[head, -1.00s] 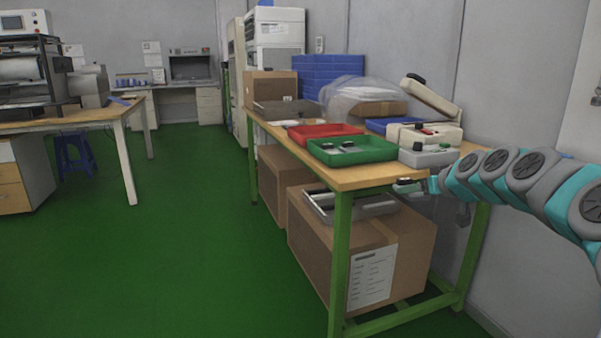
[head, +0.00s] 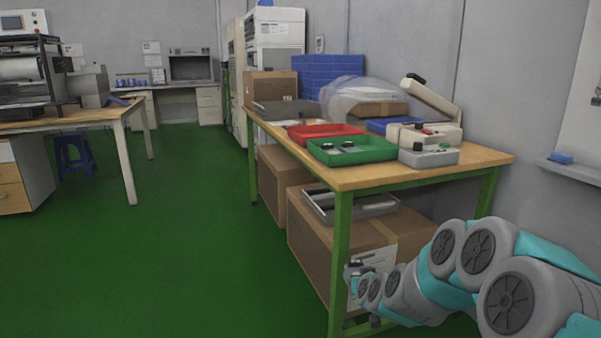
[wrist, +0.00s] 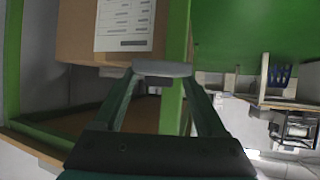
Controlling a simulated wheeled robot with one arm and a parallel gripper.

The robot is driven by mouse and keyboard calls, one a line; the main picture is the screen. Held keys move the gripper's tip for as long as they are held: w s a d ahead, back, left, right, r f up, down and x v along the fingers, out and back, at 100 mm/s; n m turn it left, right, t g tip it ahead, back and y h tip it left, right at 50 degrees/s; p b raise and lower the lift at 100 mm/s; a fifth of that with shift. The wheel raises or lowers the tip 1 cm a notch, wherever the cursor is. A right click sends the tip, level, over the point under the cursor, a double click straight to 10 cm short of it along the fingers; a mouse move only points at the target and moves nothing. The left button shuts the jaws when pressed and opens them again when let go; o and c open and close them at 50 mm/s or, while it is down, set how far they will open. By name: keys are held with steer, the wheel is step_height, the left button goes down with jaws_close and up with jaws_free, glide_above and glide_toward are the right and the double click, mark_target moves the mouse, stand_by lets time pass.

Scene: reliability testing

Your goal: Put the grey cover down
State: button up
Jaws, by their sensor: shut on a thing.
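The grey cover (wrist: 162,68) shows in the wrist view as a small, flat grey piece seen nearly edge-on between my fingertips. My gripper (wrist: 162,78) is shut on it, one finger on each side. In the head view my gripper (head: 357,271) is low, below the tabletop level, in front of the large cardboard box under the green-legged table. There the cover is too small to tell apart from the gripper. Most of its shape is hidden.
The wooden table (head: 440,172) carries a green tray (head: 378,155), a red tray (head: 300,137) and a grey box device (head: 428,159). Its front right top is bare. A cardboard box (head: 320,248) with a grey metal tray (head: 375,208) on it stands underneath. Green floor (head: 180,250) is free at left.

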steer(key=f, duration=0.1)
steer(key=a, duration=0.1)
steer(key=f, duration=0.1)
steer(key=shift+s+a+f, duration=0.15)
steer(key=shift+a+f, duration=0.1)
steer(key=shift+f, duration=0.1)
steer(key=shift+d+r, duration=0.1)
steer(key=shift+r, duration=0.25)
steer(key=shift+f, duration=0.1)
